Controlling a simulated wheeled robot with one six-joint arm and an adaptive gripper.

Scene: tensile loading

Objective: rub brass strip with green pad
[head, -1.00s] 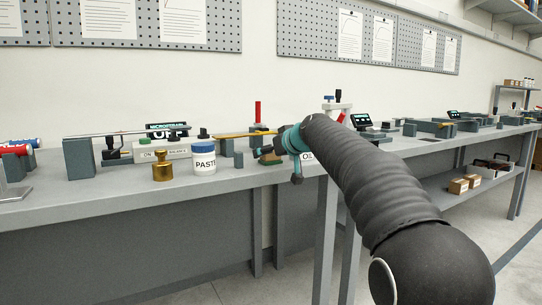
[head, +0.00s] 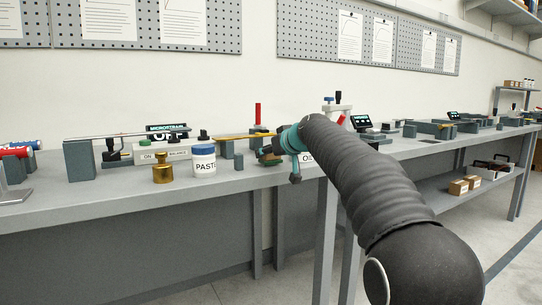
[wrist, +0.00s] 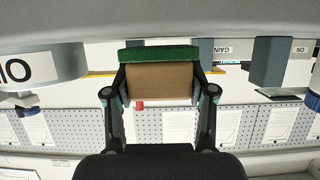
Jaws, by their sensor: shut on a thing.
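The brass strip (head: 240,136) lies level across dark supports behind the white paste jar in the head view. Short yellow lengths of it show on both sides of my gripper in the wrist view (wrist: 98,73). My gripper (head: 266,152) is shut on a tan block faced with the green pad (wrist: 160,53). The block (wrist: 159,82) fills the space between the two fingers in the wrist view. In the head view the pad is in front of the strip's right end and a little below it; I cannot tell whether they touch.
The paste jar (head: 203,160) and a brass weight (head: 162,168) stand left of my gripper near the bench's front edge. A white bottle lettered "OIL" (wrist: 35,68) is close by. A red upright (head: 257,113) rises behind the strip. Small dark blocks stand around.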

